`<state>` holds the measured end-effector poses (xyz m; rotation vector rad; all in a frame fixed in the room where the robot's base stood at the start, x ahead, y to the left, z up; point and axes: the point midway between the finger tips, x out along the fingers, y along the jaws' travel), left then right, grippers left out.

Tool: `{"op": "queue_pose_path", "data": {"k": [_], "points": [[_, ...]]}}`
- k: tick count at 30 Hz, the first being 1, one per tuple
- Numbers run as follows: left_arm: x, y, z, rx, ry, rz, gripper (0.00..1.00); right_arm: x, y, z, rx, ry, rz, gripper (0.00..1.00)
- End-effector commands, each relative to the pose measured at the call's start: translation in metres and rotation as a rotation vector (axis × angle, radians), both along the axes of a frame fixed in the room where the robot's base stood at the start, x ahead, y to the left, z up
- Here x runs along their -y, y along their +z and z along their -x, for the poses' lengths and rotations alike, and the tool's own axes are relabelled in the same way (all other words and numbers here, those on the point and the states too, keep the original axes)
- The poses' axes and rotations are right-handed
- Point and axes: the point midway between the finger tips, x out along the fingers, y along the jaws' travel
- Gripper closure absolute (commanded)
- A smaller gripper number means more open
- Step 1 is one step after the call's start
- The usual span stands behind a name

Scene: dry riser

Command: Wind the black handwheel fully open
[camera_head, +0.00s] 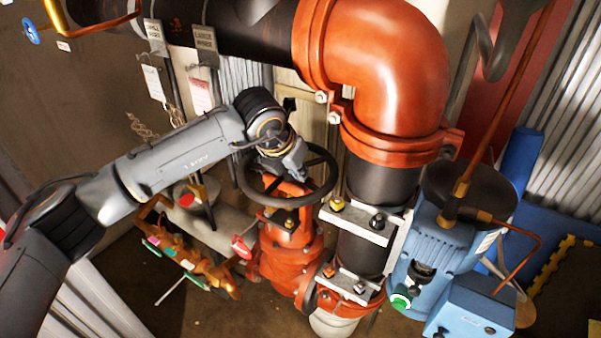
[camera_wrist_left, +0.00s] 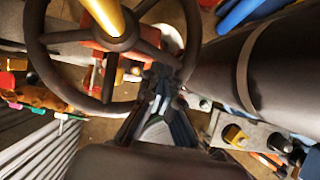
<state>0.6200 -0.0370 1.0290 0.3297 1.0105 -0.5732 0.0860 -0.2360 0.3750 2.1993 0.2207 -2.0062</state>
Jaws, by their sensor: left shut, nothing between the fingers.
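The black handwheel (camera_head: 322,192) sits on top of the red-orange valve (camera_head: 285,250), below the large pipe elbow. My left arm reaches in from the left, and my left gripper (camera_head: 293,168) is over the wheel, pointing down inside or against its rim. In the left wrist view the handwheel (camera_wrist_left: 36,55) shows its spokes and a yellow stem (camera_wrist_left: 104,14) rising from the hub. There my left gripper (camera_wrist_left: 162,84) is shut with nothing held, its tips at the rim's lower right. Whether they touch the rim is hard to tell. My right gripper is not in view.
A red elbow (camera_head: 385,65) and dark vertical pipe (camera_head: 375,180) stand close right of the wheel. A blue pump unit (camera_head: 440,240) with a copper pipe (camera_head: 500,110) is farther right. Tags (camera_head: 153,82) hang at upper left. Smaller orange valves (camera_head: 185,250) stand at lower left.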

Motion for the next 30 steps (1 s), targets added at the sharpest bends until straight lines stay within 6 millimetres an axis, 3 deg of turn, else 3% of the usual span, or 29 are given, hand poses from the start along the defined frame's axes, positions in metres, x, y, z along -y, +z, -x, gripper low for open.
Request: {"op": "queue_pose_path", "data": {"k": [6,10,20,23,30], "points": [[-0.074,0.000,-0.034,-0.008,0.013,0.001,1.00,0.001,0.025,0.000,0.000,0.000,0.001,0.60],[-0.096,-0.007,-0.042,-0.002,0.006,0.000,1.00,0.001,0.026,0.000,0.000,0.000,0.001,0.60],[-0.097,-0.057,-0.042,-0.002,0.004,-0.002,1.00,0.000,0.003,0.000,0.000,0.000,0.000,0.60],[-0.088,-0.048,-0.031,-0.001,-0.001,0.000,1.00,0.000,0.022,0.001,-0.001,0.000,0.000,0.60],[-0.056,-0.049,-0.006,-0.004,-0.005,0.002,1.00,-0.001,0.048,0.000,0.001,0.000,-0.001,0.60]]}}
